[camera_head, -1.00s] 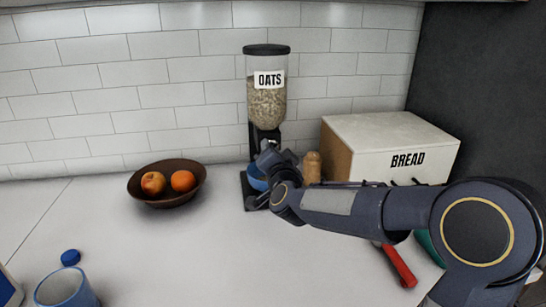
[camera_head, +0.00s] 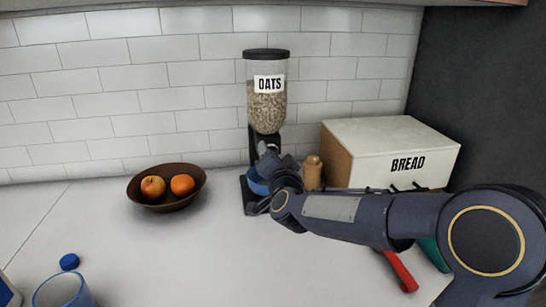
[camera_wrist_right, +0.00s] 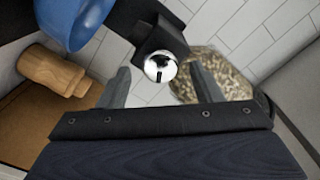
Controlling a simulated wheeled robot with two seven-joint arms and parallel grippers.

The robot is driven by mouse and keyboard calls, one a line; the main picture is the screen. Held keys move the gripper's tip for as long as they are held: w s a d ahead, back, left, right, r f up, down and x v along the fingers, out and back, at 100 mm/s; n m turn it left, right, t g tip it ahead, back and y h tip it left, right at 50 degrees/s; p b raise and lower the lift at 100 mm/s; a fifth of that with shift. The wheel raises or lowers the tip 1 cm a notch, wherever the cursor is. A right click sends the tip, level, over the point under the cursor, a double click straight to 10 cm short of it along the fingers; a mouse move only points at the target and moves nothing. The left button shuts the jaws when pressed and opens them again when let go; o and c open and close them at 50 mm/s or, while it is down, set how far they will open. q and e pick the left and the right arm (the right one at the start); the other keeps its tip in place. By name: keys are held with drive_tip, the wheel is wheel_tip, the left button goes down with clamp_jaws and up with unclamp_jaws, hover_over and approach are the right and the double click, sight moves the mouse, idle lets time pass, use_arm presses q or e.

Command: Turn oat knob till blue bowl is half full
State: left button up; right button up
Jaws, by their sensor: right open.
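The oats dispenser (camera_head: 266,98), a clear canister with a black lid and base, stands against the tiled wall. Its silver round knob (camera_wrist_right: 160,67) shows in the right wrist view, on a black housing. The blue bowl (camera_head: 257,184) sits at the dispenser's base, partly hidden by my right arm; its side also shows in the right wrist view (camera_wrist_right: 72,22). How much is in it is hidden. My right gripper (camera_head: 268,152) is at the dispenser. It is open, with its fingers apart on either side of the knob; I cannot tell whether they touch it. My left gripper is not in view.
A white bread box (camera_head: 390,150) and a wooden grinder-like object (camera_head: 312,172) stand right of the dispenser. A brown fruit bowl (camera_head: 165,199) is at left, a blue-rimmed cup (camera_head: 63,291) at front left. A red-handled object (camera_head: 401,271) lies below my arm. The middle counter is clear.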

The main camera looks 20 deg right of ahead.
drive_tip(key=v, duration=0.7)
idle(0.3)
drive_tip(key=s+f+n+t+b, duration=0.2)
drive_tip(key=s+n+t+b, duration=0.25)
drive_tip(key=n+b, duration=0.5)
drive_tip(key=w+d+r+n+p, duration=0.1)
drive_tip(key=w+d+p, duration=0.1)
drive_tip(key=w, duration=1)
drive_tip(key=shift+w+p, duration=0.25)
drive_tip(key=shift+p, duration=0.05)
drive_tip(key=shift+d+r, duration=0.1)
drive_tip(key=shift+r, duration=0.05)
